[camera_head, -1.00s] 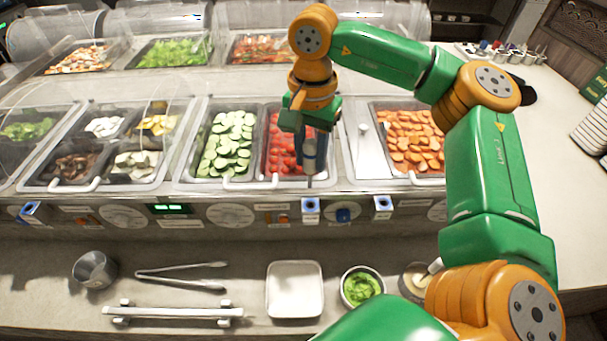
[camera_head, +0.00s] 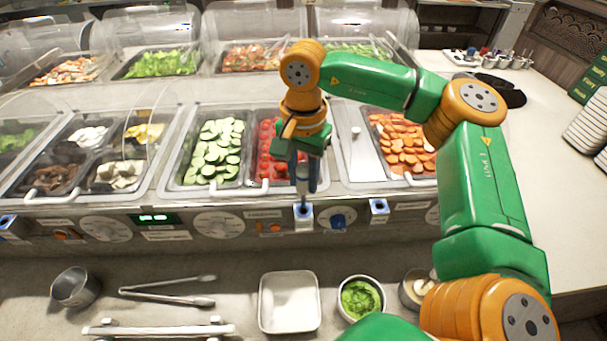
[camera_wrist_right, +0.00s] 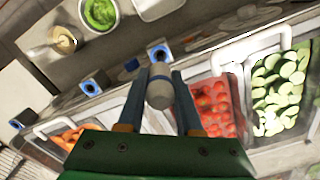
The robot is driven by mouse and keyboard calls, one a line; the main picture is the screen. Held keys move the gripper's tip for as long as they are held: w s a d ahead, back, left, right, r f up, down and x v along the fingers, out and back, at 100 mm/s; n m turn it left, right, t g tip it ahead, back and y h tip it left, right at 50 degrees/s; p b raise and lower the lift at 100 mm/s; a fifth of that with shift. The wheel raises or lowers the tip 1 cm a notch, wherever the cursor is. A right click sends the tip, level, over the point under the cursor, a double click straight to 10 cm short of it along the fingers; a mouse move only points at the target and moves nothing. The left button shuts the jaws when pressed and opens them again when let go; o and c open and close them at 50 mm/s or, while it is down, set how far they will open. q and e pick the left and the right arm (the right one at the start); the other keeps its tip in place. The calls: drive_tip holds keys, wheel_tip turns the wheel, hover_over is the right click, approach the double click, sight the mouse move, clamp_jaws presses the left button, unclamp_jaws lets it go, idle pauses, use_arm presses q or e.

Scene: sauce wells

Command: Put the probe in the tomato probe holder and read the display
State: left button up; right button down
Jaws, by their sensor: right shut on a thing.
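My right gripper (camera_head: 304,182) is shut on a grey probe (camera_wrist_right: 159,92), which hangs down between its fingers. It is in front of the red tomatoes (camera_head: 266,155). The tomato probe holder (camera_head: 303,219), a small white and blue block on the counter's front panel, is directly below. The probe's thin tip meets the holder's top in the head view; I cannot tell whether it is inside. In the wrist view the probe partly hides the holder (camera_wrist_right: 160,52). A green-lit display (camera_head: 154,218) is on the panel at left, its digits too small to read. My left gripper is not in view.
Another blue and white holder (camera_head: 379,206) is to the right, past a blue knob (camera_head: 338,219). Below lie a metal cup (camera_head: 75,287), tongs (camera_head: 165,291), a white tray (camera_head: 289,327) and a green sauce bowl (camera_head: 360,297). Cucumber and carrot wells flank the tomatoes.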

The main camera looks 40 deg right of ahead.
sight(303, 189)
drive_tip(key=shift+f, duration=0.25)
drive_tip(key=shift+f+b, duration=0.15)
drive_tip(key=shift+b, duration=0.15)
drive_tip(key=shift+f, duration=0.1)
drive_tip(key=shift+f+b, duration=1)
drive_tip(key=shift+f, duration=0.1)
drive_tip(key=shift+f+b, duration=1.15)
drive_tip(key=shift+f, duration=0.15)
drive_tip(key=shift+r, duration=0.15)
idle(2.5)
